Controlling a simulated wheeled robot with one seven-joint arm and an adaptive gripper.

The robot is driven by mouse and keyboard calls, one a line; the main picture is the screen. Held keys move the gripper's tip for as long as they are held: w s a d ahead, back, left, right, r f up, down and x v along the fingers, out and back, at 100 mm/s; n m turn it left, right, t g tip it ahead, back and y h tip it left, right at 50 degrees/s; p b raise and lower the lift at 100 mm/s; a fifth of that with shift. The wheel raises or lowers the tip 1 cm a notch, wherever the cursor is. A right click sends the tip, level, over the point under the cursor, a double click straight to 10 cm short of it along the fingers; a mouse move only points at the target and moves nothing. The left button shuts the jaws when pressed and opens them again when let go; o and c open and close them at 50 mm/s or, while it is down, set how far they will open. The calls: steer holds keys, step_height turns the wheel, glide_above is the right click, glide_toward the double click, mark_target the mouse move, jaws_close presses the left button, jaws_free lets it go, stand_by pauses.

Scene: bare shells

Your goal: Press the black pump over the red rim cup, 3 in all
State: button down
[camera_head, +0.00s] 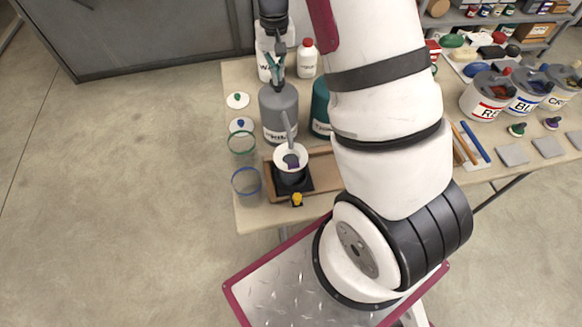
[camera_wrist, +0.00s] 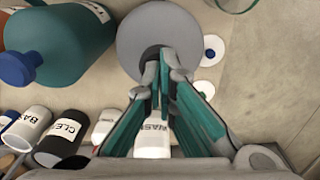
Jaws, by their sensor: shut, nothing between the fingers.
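A grey bottle (camera_head: 279,113) with a partly readable label stands near the table's left end; its round top (camera_wrist: 165,28) fills the upper middle of the wrist view. My gripper (camera_head: 275,76) is shut and empty above the bottle top, with its teal fingers (camera_wrist: 163,62) together. The pump head is mostly hidden by the fingers, and I cannot tell whether they touch it. A grey spout (camera_head: 290,131) reaches from the bottle over a cup (camera_head: 291,159). The cup stands on a black pad, with something dark purple showing inside. Its rim looks pale; I see no red on it.
A green-rimmed cup (camera_head: 241,142) and a blue-rimmed cup (camera_head: 246,181) stand at the left edge. A white bottle (camera_head: 264,50) is behind, and a teal bottle (camera_head: 320,108) is close to the right. Labelled paint cans (camera_head: 485,95) stand far right. My arm hides the table's middle.

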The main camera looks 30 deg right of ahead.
steer(key=shift+f, duration=0.65)
steer(key=shift+r, duration=0.15)
steer(key=shift+r+p, duration=0.4)
steer(key=shift+r, duration=1.3)
steer(key=shift+f, duration=0.15)
steer(key=shift+f+b, duration=0.5)
steer(key=shift+f, duration=1.15)
steer(key=shift+r+p, duration=0.5)
steer(key=shift+r, duration=1.3)
steer(key=shift+f, duration=0.1)
